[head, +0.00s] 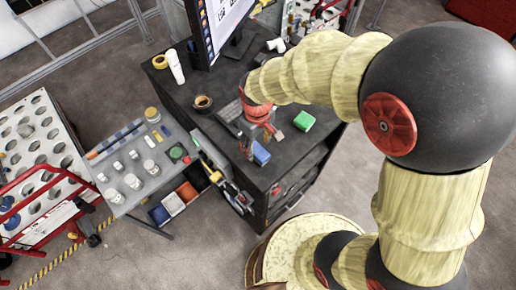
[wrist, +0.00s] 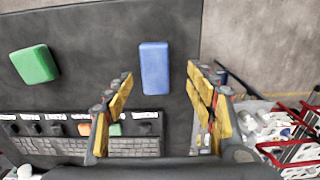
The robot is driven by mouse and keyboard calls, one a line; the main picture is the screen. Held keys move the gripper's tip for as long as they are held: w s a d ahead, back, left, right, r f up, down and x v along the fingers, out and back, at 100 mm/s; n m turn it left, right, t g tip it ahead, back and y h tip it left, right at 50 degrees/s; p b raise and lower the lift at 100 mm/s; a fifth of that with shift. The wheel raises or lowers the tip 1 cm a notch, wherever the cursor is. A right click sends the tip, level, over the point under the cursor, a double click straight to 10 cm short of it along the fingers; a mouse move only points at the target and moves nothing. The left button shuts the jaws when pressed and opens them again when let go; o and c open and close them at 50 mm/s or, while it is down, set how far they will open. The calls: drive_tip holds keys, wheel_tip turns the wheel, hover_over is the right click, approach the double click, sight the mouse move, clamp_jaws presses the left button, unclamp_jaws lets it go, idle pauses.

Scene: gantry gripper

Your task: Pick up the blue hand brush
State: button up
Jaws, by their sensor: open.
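The blue hand brush (head: 261,154) shows as a plain blue rectangular block lying on the dark worktop (head: 222,98); no bristles can be made out. In the wrist view the blue hand brush (wrist: 155,68) lies lengthwise ahead of the gap between my fingers. My gripper (head: 262,143) is above the worktop, close to the brush, with nothing held. In the wrist view my gripper (wrist: 158,82) has its two yellow-padded fingers wide apart, one to each side of the brush's line. I see no contact with it.
A green block (head: 303,121) lies to the right of the brush, also seen in the wrist view (wrist: 34,64). A grey side table (head: 150,190) holds jars. The worktop around the brush is mostly bare.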

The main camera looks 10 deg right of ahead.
sight(258, 151)
drive_tip(key=f, duration=0.2)
drive_tip(key=f+p, duration=0.1)
drive_tip(key=f, duration=0.1)
drive_tip(key=w+f, duration=0.1)
drive_tip(key=f, duration=0.1)
drive_tip(key=shift+d, duration=0.2)
drive_tip(key=shift+f, duration=0.15)
drive_tip(key=shift+f, duration=0.25)
drive_tip(key=shift+c, duration=0.4)
drive_tip(key=c, duration=1.1)
drive_tip(key=shift+c, duration=0.6)
drive_tip(key=shift+r, duration=0.1)
